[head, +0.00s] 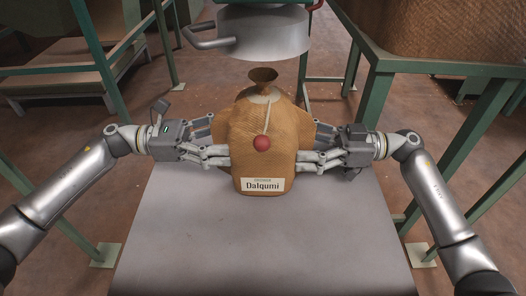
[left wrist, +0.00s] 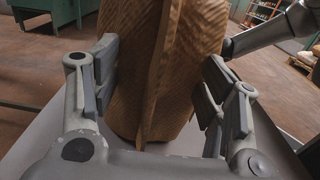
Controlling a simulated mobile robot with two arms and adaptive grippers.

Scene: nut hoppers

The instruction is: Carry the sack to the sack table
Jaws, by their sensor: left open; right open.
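The brown sack (head: 265,160) stands upright on a grey table top (head: 262,240). Its neck is gathered, a cord with a red ball (head: 261,143) hangs down its front, and its label reads Dalqumi. My left gripper (head: 218,146) is open at the sack's left side and my right gripper (head: 312,147) is open at its right side. In the left wrist view the sack (left wrist: 155,60) and its side seam stand between the spread fingers of my left gripper (left wrist: 160,88). Whether the fingers touch the cloth, I cannot tell.
A metal hopper outlet (head: 258,32) with a lever handle hangs just behind and above the sack's neck. Green frames stand on both sides, with a large brown bin (head: 440,25) at upper right. The table top in front of the sack is clear.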

